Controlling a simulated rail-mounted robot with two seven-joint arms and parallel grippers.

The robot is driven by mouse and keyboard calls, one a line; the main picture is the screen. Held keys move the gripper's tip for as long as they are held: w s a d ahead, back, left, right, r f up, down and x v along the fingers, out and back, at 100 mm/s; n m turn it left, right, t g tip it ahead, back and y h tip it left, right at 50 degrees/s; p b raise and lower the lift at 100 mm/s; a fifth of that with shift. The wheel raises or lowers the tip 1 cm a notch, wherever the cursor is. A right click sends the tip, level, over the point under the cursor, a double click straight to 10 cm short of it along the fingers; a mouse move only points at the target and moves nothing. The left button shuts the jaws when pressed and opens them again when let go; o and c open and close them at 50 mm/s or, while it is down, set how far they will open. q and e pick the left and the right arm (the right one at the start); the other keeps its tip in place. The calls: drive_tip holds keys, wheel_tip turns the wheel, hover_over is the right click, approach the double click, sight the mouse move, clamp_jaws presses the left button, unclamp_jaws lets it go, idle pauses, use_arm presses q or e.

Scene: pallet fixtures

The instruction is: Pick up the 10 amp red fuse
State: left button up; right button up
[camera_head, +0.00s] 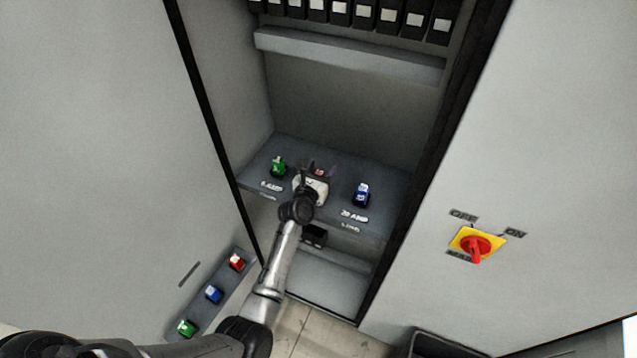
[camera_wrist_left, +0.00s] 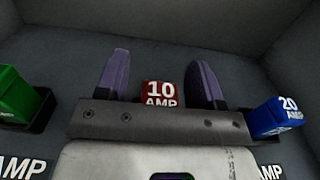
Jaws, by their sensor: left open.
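The red fuse (camera_wrist_left: 160,93), marked 10 AMP, stands on the cabinet shelf. In the wrist view it sits between the two purple fingers of my left gripper (camera_wrist_left: 162,78), with a gap on each side. Its lower part is hidden behind the gripper body. In the head view only a small bit of the red fuse (camera_head: 319,171) shows past my left gripper (camera_head: 318,168). The left gripper is open and empty, at the fuse. My right gripper is not in view.
A green fuse (camera_head: 279,166) stands left of the gripper and a blue 20 AMP fuse (camera_head: 361,193) stands right of it. A side ledge (camera_head: 208,313) holds red, blue and green pieces. A red switch (camera_head: 476,247) is on the right panel. Cabinet walls flank the shelf.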

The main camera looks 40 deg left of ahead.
use_arm(q)
drive_tip(key=c, duration=1)
drive_tip(key=shift+r, duration=0.2)
